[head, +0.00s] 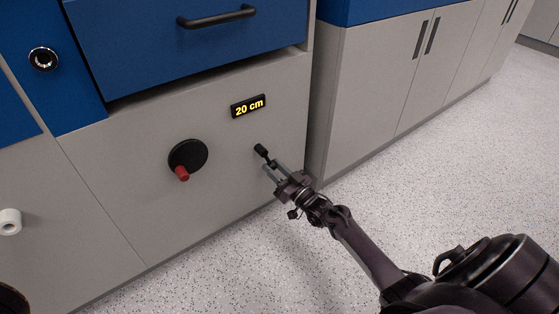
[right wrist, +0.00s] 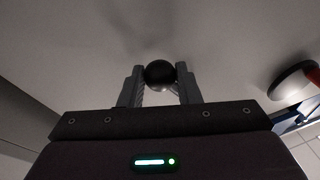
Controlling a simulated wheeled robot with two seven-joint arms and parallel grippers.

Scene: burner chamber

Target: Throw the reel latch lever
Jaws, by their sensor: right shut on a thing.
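The latch lever (head: 261,150) is a small black lever on the grey cabinet front, below and right of the display. In the right wrist view its round black knob (right wrist: 160,74) sits between the two fingers. My right gripper (head: 272,168) comes in from the lower right and is shut on the lever. The black round reel crank (head: 188,154) with a red handle (head: 182,174) is on the same panel, left of the lever. My left gripper is not in view.
A blue drawer (head: 190,40) with a black handle juts out above the panel. Grey cabinets (head: 375,95) stand to the right. The speckled floor (head: 420,180) is clear around my right arm.

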